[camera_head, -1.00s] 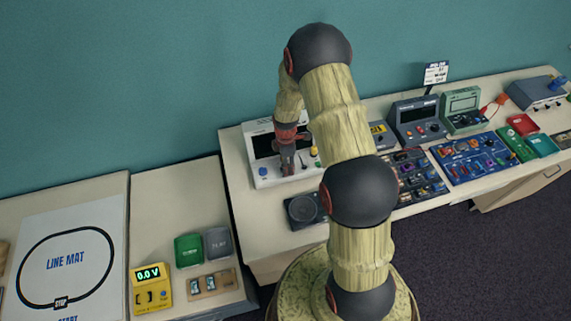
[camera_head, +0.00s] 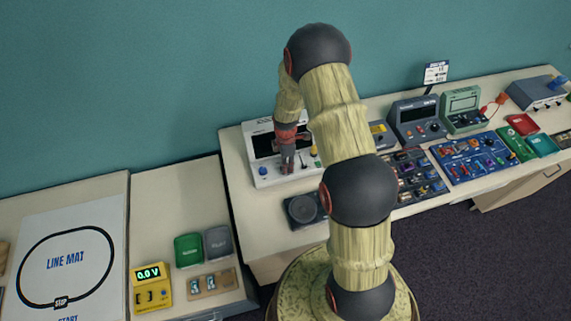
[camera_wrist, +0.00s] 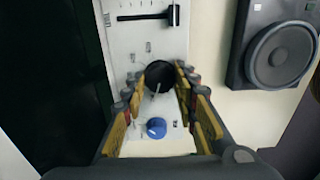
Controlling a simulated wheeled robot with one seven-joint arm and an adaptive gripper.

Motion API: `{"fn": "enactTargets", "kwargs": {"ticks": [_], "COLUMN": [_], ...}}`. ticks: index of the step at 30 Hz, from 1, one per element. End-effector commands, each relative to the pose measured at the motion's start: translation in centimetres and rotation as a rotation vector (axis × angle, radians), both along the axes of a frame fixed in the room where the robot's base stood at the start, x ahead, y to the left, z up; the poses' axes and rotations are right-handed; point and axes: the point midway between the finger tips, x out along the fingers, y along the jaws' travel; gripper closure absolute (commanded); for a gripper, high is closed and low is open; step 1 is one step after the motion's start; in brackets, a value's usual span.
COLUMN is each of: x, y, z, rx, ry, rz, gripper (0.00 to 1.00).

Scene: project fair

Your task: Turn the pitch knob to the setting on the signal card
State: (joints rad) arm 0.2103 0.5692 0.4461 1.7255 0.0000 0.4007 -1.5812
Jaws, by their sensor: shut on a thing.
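A white instrument panel stands against the back edge of the bench, and its front shows in the wrist view (camera_wrist: 148,45). A round black knob (camera_wrist: 160,75) with a pale pointer line sits on it. My gripper (camera_wrist: 161,70) is shut on this black knob, a finger on each side. In the head view my gripper (camera_head: 287,165) reaches down onto the panel (camera_head: 260,181). The pointer aims toward the bottom of the wrist picture. Labels around the knob are too small to read. A white card (camera_head: 436,73) stands at the back; its writing is not legible.
A blue knob (camera_wrist: 156,128) is just below the black one, and a slider with a black handle (camera_wrist: 174,15) is above. A speaker (camera_head: 305,208) lies in front of the panel. Meters (camera_head: 415,118) and a blue circuit board (camera_head: 468,158) fill the bench to the right.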

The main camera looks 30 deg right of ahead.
Motion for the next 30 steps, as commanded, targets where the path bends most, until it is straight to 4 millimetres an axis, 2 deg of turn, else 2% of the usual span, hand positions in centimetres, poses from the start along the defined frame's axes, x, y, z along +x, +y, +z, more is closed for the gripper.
{"fn": "enactTargets", "kwargs": {"ticks": [14, 30], "x": [0.0, 0.05], "y": [0.0, -0.01], "z": [-0.1, -0.17], "rx": [0.0, 0.0], "ry": [0.0, -0.001], "rz": [-0.089, -0.555], "gripper": [0.97, 0.97]}}
